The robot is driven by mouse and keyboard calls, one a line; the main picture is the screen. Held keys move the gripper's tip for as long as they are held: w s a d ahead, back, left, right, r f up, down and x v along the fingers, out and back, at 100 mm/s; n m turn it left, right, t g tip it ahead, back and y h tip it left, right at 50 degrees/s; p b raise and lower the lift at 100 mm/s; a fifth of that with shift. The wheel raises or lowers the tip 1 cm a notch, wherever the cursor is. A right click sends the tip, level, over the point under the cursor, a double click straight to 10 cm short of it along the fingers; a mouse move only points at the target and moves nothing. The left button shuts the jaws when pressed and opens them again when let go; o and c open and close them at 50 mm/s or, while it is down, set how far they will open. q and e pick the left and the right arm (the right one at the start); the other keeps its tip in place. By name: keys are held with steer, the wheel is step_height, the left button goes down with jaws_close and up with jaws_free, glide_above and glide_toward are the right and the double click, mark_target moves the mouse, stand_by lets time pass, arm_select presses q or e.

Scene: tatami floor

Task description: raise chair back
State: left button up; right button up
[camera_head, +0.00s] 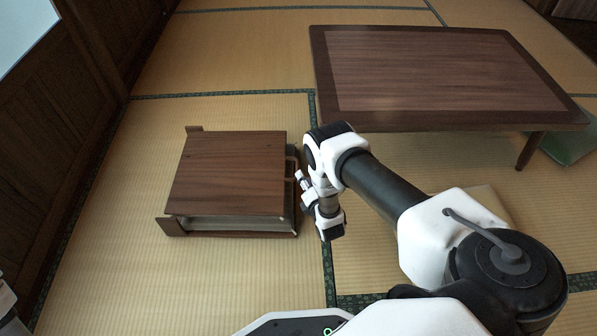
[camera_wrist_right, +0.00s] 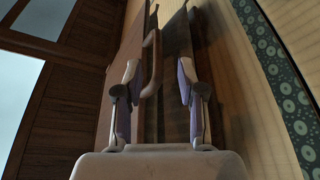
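The chair (camera_head: 230,172) is a low legless wooden chair, folded flat on the tatami, its dark brown panel facing up. A pale layer shows under the panel along the near side. My right gripper (camera_head: 303,185) is at the chair's right edge in the head view, partly hidden by its own wrist. In the wrist view the right gripper (camera_wrist_right: 153,75) has its two fingers apart. A curved wooden part of the chair (camera_wrist_right: 150,60) lies between them, nearer the left finger. I cannot tell whether a finger touches it.
A low dark wooden table (camera_head: 430,75) stands at the upper right, clear of the chair. A wood-panelled wall (camera_head: 60,130) runs along the left. A light cushion (camera_head: 485,205) is partly hidden behind my right arm. Open tatami lies in front of the chair.

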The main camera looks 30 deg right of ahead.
mark_target(298, 166)
steer(key=b+x, duration=0.3)
steer(key=x, duration=0.3)
steer(key=shift+w+f, duration=0.1)
steer(key=shift+f, duration=0.1)
steer(key=shift+w+b, duration=0.25)
steer(key=shift+b, duration=0.05)
steer(key=shift+w+d+r, duration=0.1)
steer(key=shift+r, duration=0.05)
jaws_close()
